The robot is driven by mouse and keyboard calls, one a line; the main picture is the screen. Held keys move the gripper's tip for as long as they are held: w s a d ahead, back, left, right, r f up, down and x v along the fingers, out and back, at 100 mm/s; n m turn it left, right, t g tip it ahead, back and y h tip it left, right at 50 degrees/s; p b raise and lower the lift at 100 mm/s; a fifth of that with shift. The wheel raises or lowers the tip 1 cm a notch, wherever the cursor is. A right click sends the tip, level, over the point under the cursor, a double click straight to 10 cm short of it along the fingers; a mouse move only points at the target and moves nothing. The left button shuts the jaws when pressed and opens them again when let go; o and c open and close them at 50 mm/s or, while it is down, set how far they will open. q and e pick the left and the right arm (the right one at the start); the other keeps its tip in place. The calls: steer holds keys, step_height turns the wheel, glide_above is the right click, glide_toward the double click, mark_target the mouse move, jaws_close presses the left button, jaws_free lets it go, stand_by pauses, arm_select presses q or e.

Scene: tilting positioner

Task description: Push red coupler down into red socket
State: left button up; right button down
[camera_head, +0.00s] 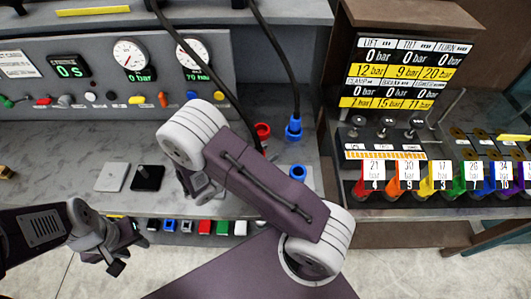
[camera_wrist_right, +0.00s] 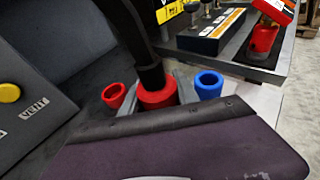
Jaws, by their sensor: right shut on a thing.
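The red coupler (camera_wrist_right: 157,98) is on the end of a black hose (camera_wrist_right: 148,45) in the right wrist view. My right gripper (camera_wrist_right: 155,92) is shut on it, with a grey finger on either side. In the head view my right arm covers most of the coupler and gripper. An empty red ring (camera_wrist_right: 113,95) stands left of the coupler; it also shows in the head view (camera_head: 262,130). Whatever is under the coupler is hidden, so I cannot tell its seating. My left gripper (camera_head: 122,255) appears open and empty, at the lower left.
An open blue socket (camera_head: 298,172) stands beside my right arm; it shows right of the coupler in the wrist view (camera_wrist_right: 208,85). A blue coupler (camera_head: 294,128) with a hose stands behind it. Coloured levers (camera_head: 440,178) line the right bench. A gauge panel (camera_head: 110,75) stands behind.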

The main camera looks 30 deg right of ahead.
steer(key=shift+f+b, duration=1.4)
steer(key=shift+f, duration=0.55)
steer(key=c, duration=0.8)
jaws_free()
steer(key=shift+c, duration=0.2)
steer(key=shift+a, duration=0.15)
steer(key=b+v, duration=0.1)
steer(key=v, duration=0.8)
